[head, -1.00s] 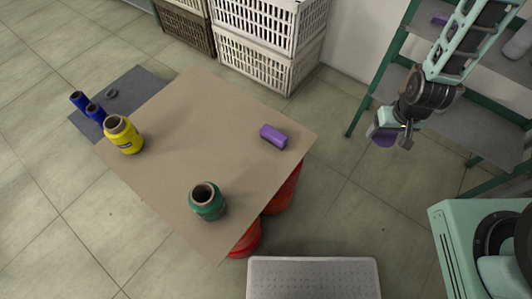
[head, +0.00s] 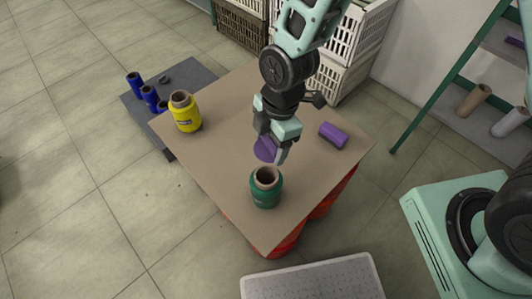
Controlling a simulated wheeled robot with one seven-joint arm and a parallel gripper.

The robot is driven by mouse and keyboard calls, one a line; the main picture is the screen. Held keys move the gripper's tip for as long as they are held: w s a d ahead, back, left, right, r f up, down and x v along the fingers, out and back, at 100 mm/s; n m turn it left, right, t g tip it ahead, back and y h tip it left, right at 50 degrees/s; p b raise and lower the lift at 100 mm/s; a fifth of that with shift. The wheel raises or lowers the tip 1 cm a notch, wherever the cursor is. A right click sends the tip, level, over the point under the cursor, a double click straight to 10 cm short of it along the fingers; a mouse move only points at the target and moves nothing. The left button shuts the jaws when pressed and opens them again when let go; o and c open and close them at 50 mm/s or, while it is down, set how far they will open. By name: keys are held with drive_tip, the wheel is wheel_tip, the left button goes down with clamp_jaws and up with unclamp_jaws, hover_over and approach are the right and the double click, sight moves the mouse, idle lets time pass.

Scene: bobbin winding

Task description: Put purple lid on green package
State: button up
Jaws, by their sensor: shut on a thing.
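The green package (head: 266,188) is a green wound bobbin with a brown hollow core. It stands upright near the front corner of the brown table. The purple lid (head: 265,150) is a round purple disc, seen tilted. My gripper (head: 279,150) is shut on the lid and holds it just behind and above the green package in the picture. The lid looks apart from the package, though the exact height gap cannot be told. The gripper hides part of the lid.
A purple bobbin (head: 333,136) lies on the brown table (head: 225,180) to the right. A yellow bobbin (head: 185,112) stands at the left. White crates (head: 343,75) are behind, and a pale perforated platform (head: 310,284) is in front.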

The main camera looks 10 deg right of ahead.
drive_tip(key=shift+s+a+n, duration=0.55)
drive_tip(key=shift+a+n, duration=0.05)
drive_tip(key=shift+n, duration=0.2)
drive_tip(key=shift+f+b, duration=0.15)
drive_tip(key=shift+b, duration=0.15)
wheel_tip(320, 180, down, 6)
drive_tip(key=b, duration=0.5)
drive_tip(key=shift+f, duration=0.15)
drive_tip(key=shift+d, duration=0.1)
drive_tip(key=shift+f, duration=0.15)
drive_tip(key=shift+f+b, duration=1.5)
drive_tip(key=shift+f, duration=0.5)
drive_tip(key=o, duration=1)
